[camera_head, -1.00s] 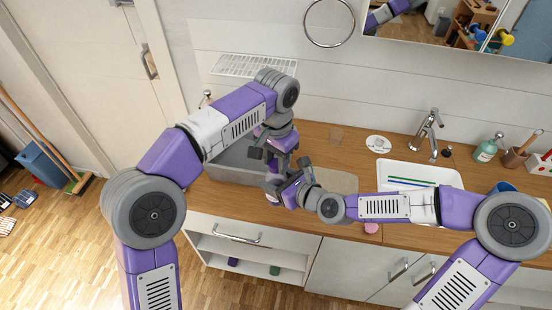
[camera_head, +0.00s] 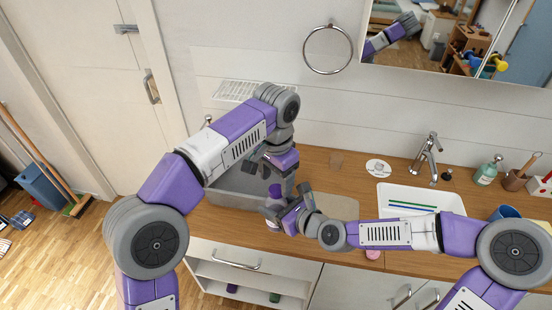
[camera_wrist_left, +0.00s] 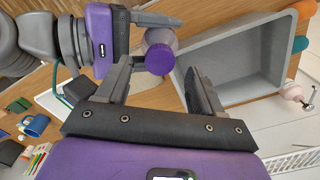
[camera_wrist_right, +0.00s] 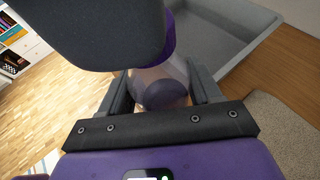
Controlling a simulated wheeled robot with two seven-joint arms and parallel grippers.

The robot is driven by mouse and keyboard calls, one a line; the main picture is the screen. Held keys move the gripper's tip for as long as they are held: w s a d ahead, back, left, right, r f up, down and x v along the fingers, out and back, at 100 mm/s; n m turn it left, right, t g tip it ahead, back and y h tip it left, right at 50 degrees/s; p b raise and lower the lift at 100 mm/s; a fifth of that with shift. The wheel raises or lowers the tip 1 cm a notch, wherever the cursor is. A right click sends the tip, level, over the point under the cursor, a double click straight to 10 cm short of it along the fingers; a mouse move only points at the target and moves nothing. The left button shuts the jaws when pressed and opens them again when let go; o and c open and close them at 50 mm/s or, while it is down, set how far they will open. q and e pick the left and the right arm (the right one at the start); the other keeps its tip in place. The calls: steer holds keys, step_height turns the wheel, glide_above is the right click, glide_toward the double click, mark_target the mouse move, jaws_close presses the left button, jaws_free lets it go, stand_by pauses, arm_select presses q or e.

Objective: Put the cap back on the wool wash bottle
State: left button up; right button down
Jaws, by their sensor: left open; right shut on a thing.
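The wool wash bottle (camera_head: 271,207) is upright over the counter's front edge, with its purple cap (camera_head: 276,190) on top. In the left wrist view the cap (camera_wrist_left: 159,59) is a round purple disc over the pale bottle body (camera_wrist_left: 160,37). I cannot tell how tightly it sits. My right gripper (camera_head: 284,208) is shut on the bottle body; the right wrist view shows the translucent body (camera_wrist_right: 158,80) between its fingers. My left gripper (camera_head: 266,174) is open above the cap, fingers apart from it. A dark grey shape hides part of the cap in the right wrist view.
A grey basin (camera_wrist_left: 235,60) lies close behind the bottle. An open shelf (camera_head: 245,277) is below the counter front.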

arm_select(q)
step_height(320, 180, up, 9)
stand_by(0.5)
steer(key=shift+r, duration=0.1)
stand_by(0.4)
